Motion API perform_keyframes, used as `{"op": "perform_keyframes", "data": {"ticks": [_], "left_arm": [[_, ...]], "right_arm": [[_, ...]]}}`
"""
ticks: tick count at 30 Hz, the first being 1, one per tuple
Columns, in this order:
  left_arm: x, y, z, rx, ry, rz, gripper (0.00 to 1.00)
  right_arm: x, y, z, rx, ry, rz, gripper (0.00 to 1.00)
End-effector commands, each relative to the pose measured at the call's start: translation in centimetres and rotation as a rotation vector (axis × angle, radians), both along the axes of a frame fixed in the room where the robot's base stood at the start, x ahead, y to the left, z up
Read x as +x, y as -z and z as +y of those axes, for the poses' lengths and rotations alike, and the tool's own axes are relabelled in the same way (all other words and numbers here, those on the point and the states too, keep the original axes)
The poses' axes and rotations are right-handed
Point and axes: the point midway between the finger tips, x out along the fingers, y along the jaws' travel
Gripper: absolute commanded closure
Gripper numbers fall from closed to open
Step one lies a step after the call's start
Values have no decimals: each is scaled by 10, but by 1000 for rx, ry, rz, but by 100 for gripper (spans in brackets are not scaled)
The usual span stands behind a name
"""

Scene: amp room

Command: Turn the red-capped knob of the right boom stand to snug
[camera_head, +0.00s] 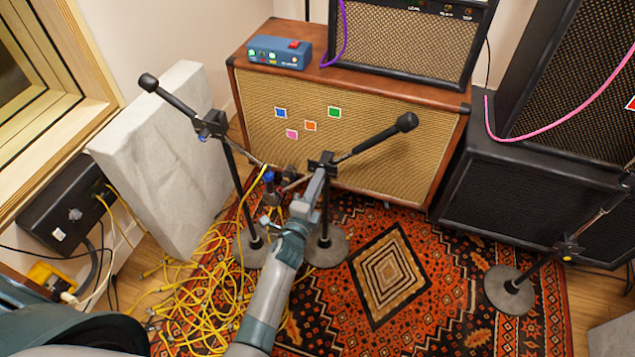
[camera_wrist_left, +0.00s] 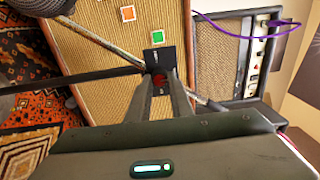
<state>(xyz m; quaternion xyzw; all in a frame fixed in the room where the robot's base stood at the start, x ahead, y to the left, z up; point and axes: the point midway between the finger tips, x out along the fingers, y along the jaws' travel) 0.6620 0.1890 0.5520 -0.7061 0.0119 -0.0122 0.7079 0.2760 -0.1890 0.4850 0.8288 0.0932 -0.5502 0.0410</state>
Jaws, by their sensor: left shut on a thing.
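The boom stand in the middle of the head view, the right one of the pair before the amp cabinet, has a round grey base (camera_head: 325,248) and a dark clutch (camera_head: 323,162). Its boom (camera_head: 368,143) slants up to the right to a black microphone (camera_head: 407,122). My left gripper (camera_head: 319,182) is at this clutch. In the wrist view the red-capped knob (camera_wrist_left: 160,82) sits between the fingertips of my left gripper (camera_wrist_left: 161,88), which are shut on it. In the head view the gripper hides the knob. My right gripper is not in view.
The left boom stand's clutch (camera_head: 211,124) is close by on the left. A third stand (camera_head: 512,290) is at the right. The amp cabinet (camera_head: 440,170) stands just behind. Yellow cables (camera_head: 195,300) lie tangled on the floor at left. The patterned rug (camera_head: 440,320) is clear at centre right.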

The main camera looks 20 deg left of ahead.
Motion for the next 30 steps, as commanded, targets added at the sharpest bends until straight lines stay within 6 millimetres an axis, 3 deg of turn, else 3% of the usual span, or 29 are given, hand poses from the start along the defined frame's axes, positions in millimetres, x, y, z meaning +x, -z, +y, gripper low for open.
{"op": "perform_keyframes", "data": {"ticks": [5,6,8,9,22,30], "left_arm": [[-1,1,-1,-2,1,2,100],[-1,1,-1,-2,1,2,78],[-1,1,-1,-2,1,2,64],[-1,1,-1,-2,1,2,62],[-5,0,0,-3,0,0,62],[-35,1,1,-3,0,2,62]], "right_arm": [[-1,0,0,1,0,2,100],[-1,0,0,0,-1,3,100],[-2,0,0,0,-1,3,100],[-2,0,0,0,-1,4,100],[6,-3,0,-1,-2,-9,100],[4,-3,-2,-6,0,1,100]]}}
